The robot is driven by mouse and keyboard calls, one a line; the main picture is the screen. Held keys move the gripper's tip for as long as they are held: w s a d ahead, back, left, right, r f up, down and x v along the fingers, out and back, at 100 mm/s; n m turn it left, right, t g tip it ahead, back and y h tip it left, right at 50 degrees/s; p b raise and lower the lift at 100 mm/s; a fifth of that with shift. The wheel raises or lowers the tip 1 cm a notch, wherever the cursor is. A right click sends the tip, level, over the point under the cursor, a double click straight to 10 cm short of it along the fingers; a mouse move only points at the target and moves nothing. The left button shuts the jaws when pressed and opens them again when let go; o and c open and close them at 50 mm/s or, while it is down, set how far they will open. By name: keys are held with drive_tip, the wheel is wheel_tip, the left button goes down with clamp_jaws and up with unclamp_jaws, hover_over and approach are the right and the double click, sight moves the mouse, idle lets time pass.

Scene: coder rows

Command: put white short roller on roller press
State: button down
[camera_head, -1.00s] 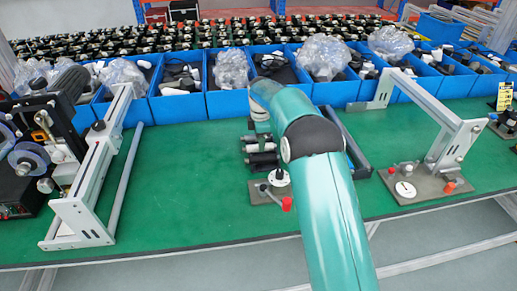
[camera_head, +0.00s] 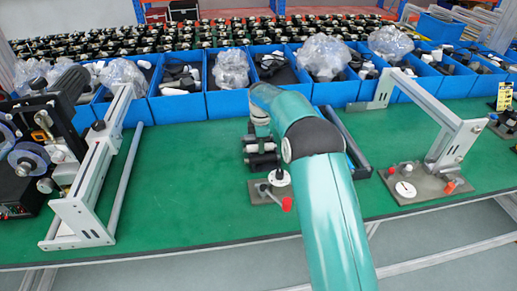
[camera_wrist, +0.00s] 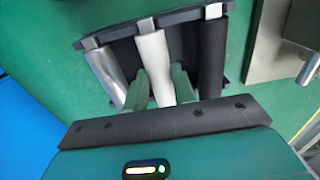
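A short white roller (camera_wrist: 155,62) lies in a dark rack (camera_wrist: 190,15), between a silver roller (camera_wrist: 105,75) and a black roller (camera_wrist: 211,55). My gripper (camera_wrist: 162,82) is over the rack in the wrist view, its two green fingers apart, one on each side of the white roller. I cannot tell whether the fingertips touch it. In the head view my arm partly hides the rack rollers (camera_head: 262,160). A base plate with a red knob (camera_head: 287,204) stands just in front of the rack. I cannot tell which fixture is the roller press.
Blue bins (camera_head: 228,102) of parts line the back of the green table (camera_head: 180,185). A metal frame (camera_head: 85,210) and a dark machine (camera_head: 45,140) stand at left. A tall bracket (camera_head: 440,115) on a plate stands at right.

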drive_tip(key=shift+r, duration=2.25)
drive_tip(key=shift+r, duration=0.1)
